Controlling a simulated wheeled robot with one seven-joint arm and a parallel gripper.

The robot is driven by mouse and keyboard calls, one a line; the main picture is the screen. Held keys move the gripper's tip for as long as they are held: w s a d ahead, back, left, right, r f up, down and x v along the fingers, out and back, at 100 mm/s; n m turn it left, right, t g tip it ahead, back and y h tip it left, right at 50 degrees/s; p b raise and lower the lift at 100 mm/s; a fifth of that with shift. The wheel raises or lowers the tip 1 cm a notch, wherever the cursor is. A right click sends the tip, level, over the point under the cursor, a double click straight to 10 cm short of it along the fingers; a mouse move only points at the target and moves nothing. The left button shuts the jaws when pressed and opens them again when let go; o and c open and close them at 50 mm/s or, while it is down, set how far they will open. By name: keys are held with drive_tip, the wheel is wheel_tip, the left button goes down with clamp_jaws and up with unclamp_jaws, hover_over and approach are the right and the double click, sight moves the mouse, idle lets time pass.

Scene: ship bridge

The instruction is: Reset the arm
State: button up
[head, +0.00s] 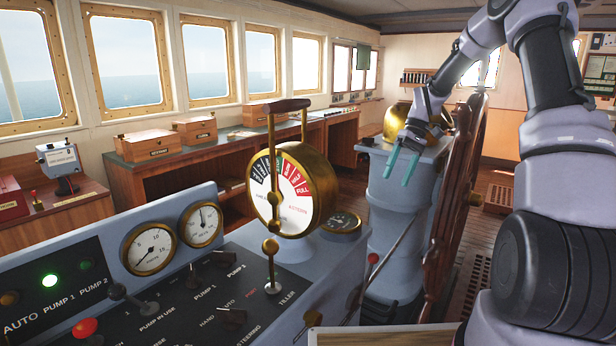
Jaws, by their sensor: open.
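My gripper (403,164) is in the upper right middle of the head view, at the end of my raised, bent arm. Its two teal fingers are apart and point downward, with nothing between them. It appears in front of the grey pedestal (399,215) with the brass dome (396,122). I cannot tell how far it is from the pedestal. My arm comes in from the right side of the view.
A console (150,312) with gauges, switches and a brass telegraph dial (293,189) fills the lower left. A wooden ship's wheel (455,200) stands right of the pedestal, close to my arm. Wooden boxes (146,142) sit on the back counter. Some floor shows behind the wheel.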

drive_tip(key=s+a+r+m+t+h, duration=0.25)
drive_tip(key=s+r+m+t, duration=0.2)
drive_tip(key=s+r, duration=1.05)
drive_tip(key=s+d+r+m+t, duration=0.1)
drive_tip(key=s+r+m+t, duration=0.2)
drive_tip(key=s, duration=1)
wheel_tip(320, 180, up, 3)
drive_tip(key=t, duration=0.3)
drive_tip(key=shift+d, duration=0.15)
